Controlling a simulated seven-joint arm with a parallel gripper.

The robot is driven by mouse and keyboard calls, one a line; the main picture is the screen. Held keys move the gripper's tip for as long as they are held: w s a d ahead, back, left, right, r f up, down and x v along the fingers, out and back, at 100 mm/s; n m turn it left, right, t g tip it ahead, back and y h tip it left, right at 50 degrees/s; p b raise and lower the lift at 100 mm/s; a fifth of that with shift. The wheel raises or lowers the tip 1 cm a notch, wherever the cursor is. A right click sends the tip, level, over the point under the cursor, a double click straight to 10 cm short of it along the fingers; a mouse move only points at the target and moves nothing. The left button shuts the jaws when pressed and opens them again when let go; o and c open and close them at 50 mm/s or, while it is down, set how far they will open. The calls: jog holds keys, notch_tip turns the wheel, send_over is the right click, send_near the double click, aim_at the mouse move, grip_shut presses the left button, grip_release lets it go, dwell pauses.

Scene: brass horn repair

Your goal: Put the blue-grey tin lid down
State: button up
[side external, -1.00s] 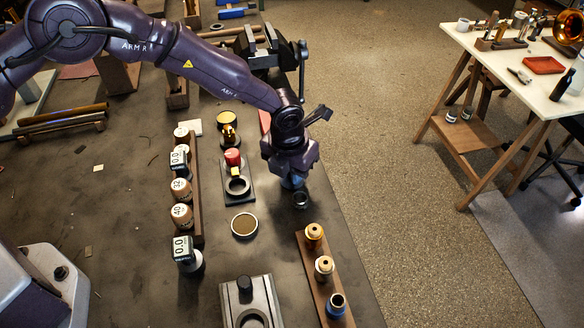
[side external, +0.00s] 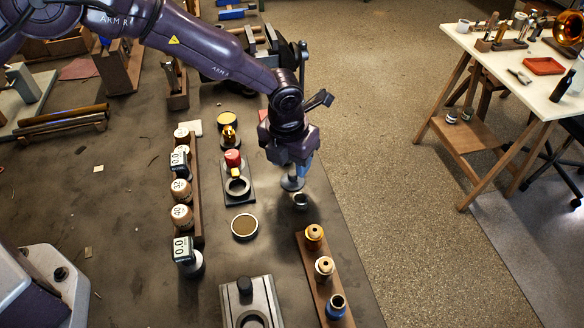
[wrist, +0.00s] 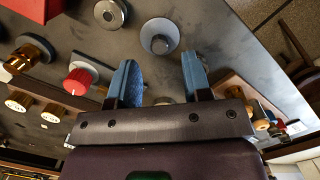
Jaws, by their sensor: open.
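The blue-grey tin lid (side external: 292,184) shows as a pale grey disc just under my gripper in the side view. In the wrist view the lid (wrist: 160,27) looks like a round pale disc with a small darker knob near its middle. My gripper (wrist: 160,75) is open there, its two blue fingers well apart with the lid framed between and beyond them. In the side view my gripper (side external: 294,172) is low over the right part of the bench. The fingers partly cover the lid, and its exact gap to the bench is hard to tell.
A small dark ring or cup (side external: 300,202) stands just in front. A wooden rack (side external: 307,256) with three jars lies nearer the camera. A round tin (side external: 244,226), a red-topped piece (side external: 233,157) and a row of numbered caps (side external: 180,190) stand to the left.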

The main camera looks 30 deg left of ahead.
notch_tip(320, 180, up, 8)
jog(key=s, duration=0.1)
jog(key=shift+r, duration=0.1)
notch_tip(320, 180, up, 10)
jog(key=n+t, duration=0.1)
jog(key=n, duration=0.6)
send_over(288, 186)
jog(key=s+a, duration=0.2)
jog(key=a, duration=0.4)
jog(key=s+a+r+n+t, duration=0.1)
jog(key=s+a+r+n, duration=0.65)
jog(key=r+n, duration=0.2)
jog(key=s+a+r+n+t, duration=0.1)
jog(key=s+a+n, duration=0.3)
jog(key=s+n, duration=0.5)
jog(key=s+a+r+n+t, duration=0.1)
jog(key=s+a+n, duration=0.4)
jog(key=s+n, duration=0.3)
jog(key=shift+s+a+r+n, duration=0.2)
jog(key=shift+s+n, duration=0.2)
jog(key=shift+n, duration=0.85)
